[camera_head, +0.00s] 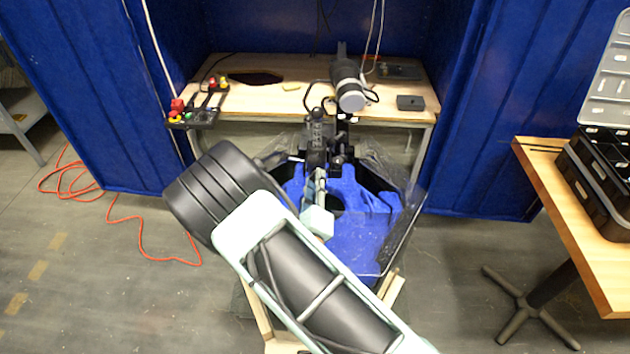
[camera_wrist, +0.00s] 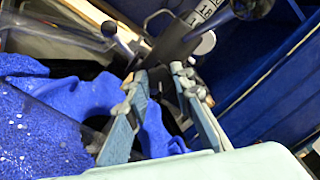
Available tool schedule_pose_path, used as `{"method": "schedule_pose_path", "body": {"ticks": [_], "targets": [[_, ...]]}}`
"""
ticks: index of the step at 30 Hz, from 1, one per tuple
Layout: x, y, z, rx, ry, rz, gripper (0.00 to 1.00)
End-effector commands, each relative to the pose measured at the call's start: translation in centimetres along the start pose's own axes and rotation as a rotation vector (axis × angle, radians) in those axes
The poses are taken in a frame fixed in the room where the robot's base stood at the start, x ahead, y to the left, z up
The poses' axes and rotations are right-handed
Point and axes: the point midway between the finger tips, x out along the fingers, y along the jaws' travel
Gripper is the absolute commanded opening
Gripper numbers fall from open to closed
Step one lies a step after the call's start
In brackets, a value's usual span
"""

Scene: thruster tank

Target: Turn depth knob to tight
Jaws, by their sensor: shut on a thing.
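My gripper (camera_head: 319,174) reaches over the blue tank from the front. Its two pale fingers also show in the wrist view (camera_wrist: 160,76), shut on a small dark part at the foot of the thruster mount. That part, likely the depth knob (camera_wrist: 158,82), is mostly hidden between the fingertips, so its turn and tightness cannot be read. A dark post (camera_wrist: 172,42) rises just beyond the fingertips. The thruster (camera_head: 348,84), a dark cylinder with a pale round end, tilts above the mount.
The blue tank (camera_head: 358,245) has clear plastic around it. Behind it stands a wooden bench (camera_head: 280,100) with a red and yellow button box (camera_head: 192,118) and a small black box (camera_head: 410,103). Blue walls enclose the bench. A table (camera_head: 575,220) with an open case stands at right.

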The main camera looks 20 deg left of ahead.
Motion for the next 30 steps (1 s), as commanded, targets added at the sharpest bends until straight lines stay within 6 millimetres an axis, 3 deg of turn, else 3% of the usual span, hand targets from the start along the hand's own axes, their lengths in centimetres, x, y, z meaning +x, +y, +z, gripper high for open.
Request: {"method": "schedule_pose_path", "body": {"ticks": [15,30], "targets": [[-0.01,0.07,-0.1,0.466,0.002,0.002,0.0],[-0.02,0.01,0.0,0.69,0.0,0.003,0.0]]}}
